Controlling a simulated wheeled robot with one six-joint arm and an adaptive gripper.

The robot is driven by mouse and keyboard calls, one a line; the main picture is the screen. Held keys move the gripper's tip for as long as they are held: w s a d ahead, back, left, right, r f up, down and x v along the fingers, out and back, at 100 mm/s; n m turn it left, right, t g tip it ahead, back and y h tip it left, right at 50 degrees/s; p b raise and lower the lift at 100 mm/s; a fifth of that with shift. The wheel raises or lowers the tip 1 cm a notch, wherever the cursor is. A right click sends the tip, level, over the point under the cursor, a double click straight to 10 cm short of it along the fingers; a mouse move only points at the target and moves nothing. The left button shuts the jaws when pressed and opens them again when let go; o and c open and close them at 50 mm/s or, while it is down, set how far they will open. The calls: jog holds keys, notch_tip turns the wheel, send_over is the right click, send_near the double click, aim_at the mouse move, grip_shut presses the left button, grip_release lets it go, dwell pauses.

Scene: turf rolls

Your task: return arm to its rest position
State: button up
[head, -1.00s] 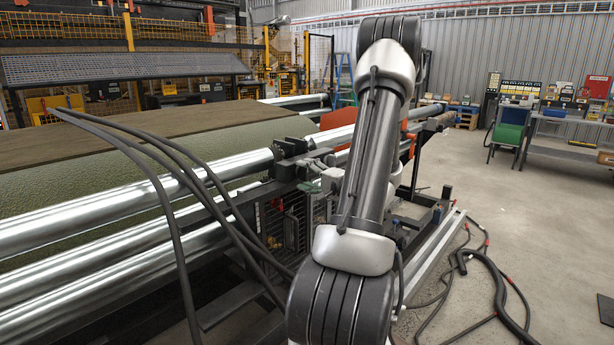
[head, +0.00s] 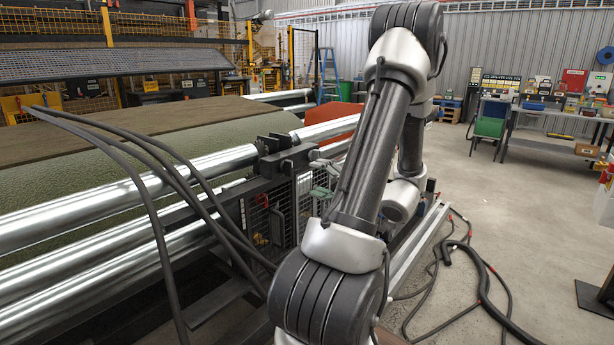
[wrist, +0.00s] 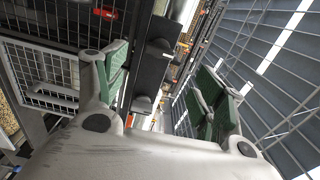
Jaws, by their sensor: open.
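My arm rises from the bottom middle of the head view to an elbow high up, then bends down behind the upper link. My gripper (head: 327,180) shows only in part in the head view, left of the upper link, beside the machine's mesh guard. In the wrist view my gripper (wrist: 165,100) has its two green-padded fingers well apart. Nothing is between them.
A turf machine with shiny metal rollers (head: 90,210) and green turf (head: 150,157) fills the left side. A mesh guard (head: 258,212) stands close to my gripper. Dark hoses lie on the floor at right. Concrete floor (head: 500,215) is open there, before a workbench (head: 555,112).

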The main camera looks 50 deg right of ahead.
jog(key=shift+s, duration=0.45)
dwell(0.3)
jog(key=s+a+f+n+g+y, duration=0.1)
jog(key=s+a+f+g+y, duration=0.2)
jog(key=s+a+g, duration=0.4)
jog(key=s+a+f+n+g+y, duration=0.1)
jog(key=s+a+f+g+y, duration=0.2)
jog(key=s+a+g, duration=0.5)
jog(key=w+a+r+n+h, duration=0.2)
jog(key=a+r+n+h, duration=0.1)
jog(key=a+r+n, duration=0.3)
jog(key=w+a+r+n+t+h, duration=0.1)
jog(key=w+a+r+n+h, duration=0.1)
jog(key=a+r+n+h, duration=0.2)
notch_tip(320, 180, up, 5)
jog(key=a+n, duration=0.2)
jog(key=n, duration=0.3)
jog(key=shift+w+a, duration=0.2)
jog(key=shift+w, duration=0.15)
jog(key=shift+f, duration=0.1)
